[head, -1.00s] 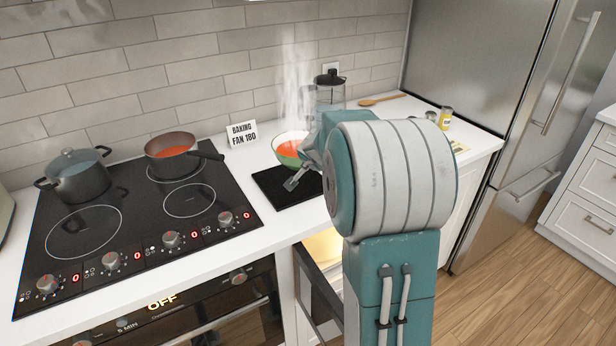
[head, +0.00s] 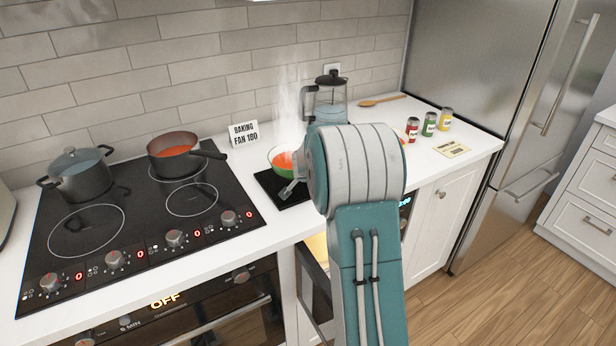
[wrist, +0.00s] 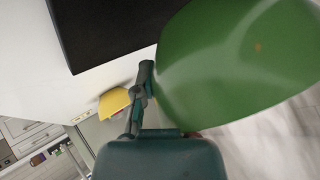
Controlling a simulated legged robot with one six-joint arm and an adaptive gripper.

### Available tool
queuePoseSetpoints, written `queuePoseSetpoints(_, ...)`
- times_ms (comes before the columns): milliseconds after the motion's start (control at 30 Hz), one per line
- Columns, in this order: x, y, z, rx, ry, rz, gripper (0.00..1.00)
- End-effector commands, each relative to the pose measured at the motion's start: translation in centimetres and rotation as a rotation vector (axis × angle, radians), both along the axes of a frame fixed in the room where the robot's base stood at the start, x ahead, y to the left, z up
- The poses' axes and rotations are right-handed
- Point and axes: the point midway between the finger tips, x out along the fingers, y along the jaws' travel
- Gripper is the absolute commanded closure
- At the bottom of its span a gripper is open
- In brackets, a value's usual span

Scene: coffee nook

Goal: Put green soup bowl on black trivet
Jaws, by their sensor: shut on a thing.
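The green soup bowl (head: 275,152) holds orange-red soup and steams. It is beside the raised arm and overlaps the back of the black trivet (head: 268,187) in the head view. My gripper (head: 289,187) is shut on the bowl at its near side; my arm hides the bowl's right part. In the wrist view the bowl's smooth green underside (wrist: 240,60) fills the upper right, with a gripper finger (wrist: 142,92) at its edge. The bowl's height above the trivet is unclear.
A sign (head: 243,134) and a French press (head: 328,95) stand behind. Several items, including red, green (head: 429,124) and yellow jars, stand right. An open door hangs below the counter.

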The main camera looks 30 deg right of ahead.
Motion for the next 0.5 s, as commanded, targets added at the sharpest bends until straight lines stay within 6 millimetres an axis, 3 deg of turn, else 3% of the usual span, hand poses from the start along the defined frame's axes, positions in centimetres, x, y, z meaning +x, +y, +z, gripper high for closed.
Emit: queuePoseSetpoints(500, 0.0, -0.1, -2.0, 0.0, -0.002, 0.0, 1.0)
